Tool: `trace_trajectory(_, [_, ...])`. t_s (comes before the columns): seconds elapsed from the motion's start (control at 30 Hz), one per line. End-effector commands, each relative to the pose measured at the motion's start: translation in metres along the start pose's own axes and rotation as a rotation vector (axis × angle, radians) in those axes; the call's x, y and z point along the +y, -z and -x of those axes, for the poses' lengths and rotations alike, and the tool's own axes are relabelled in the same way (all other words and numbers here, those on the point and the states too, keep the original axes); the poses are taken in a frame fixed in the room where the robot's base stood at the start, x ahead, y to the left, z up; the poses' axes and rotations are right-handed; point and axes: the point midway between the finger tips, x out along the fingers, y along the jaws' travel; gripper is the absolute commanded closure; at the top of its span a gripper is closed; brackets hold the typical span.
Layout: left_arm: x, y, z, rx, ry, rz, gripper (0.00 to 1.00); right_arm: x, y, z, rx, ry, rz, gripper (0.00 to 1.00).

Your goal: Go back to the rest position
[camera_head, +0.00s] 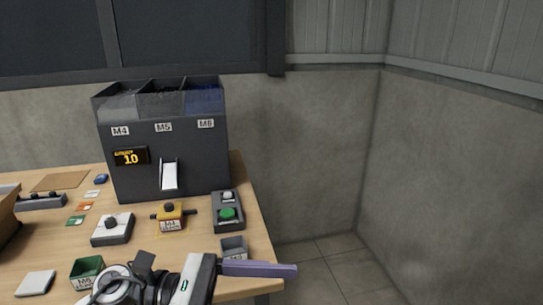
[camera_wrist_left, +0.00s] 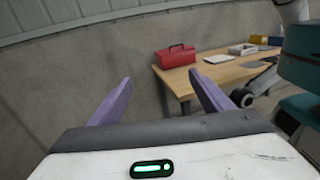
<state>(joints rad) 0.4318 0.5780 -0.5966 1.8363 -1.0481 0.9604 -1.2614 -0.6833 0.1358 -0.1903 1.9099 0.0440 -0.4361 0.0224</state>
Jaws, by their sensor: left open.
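My left gripper (camera_head: 290,270) is at the bottom of the head view, past the right front corner of the table, its purple fingers pointing right. In the left wrist view, the two purple fingers of the left gripper (camera_wrist_left: 160,84) stand wide apart with nothing between them. Behind them are the grey wall and part of a wooden table. My right gripper does not show in either view.
A dark feeder (camera_head: 165,130) labelled M4, M5 and M6 stands on the wooden table (camera_head: 150,258). A green-button box (camera_head: 228,212), a grey bin (camera_head: 233,248) and a green bin (camera_head: 87,271) are near my left arm. A red toolbox (camera_wrist_left: 176,56) shows in the wrist view. Floor at right is clear.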

Motion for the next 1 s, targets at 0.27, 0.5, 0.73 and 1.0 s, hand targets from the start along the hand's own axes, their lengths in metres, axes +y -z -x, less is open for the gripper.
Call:
trace_trajectory(0.27, [0.066, 0.052, 0.060, -0.809, -0.450, 1.291, 0.27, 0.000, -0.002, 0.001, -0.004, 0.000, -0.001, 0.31])
trace_trajectory(0.5, [0.032, 0.213, 0.136, -1.439, -0.746, 2.151, 0.27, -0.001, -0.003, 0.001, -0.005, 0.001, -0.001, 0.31])
trace_trajectory(0.73, [-0.068, 0.328, 0.163, 1.649, 0.816, -2.204, 0.27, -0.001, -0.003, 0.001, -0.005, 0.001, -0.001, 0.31])
trace_trajectory(1.0, [-0.128, 0.368, 0.167, 1.536, 0.742, -1.902, 0.27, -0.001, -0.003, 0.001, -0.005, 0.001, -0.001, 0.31])
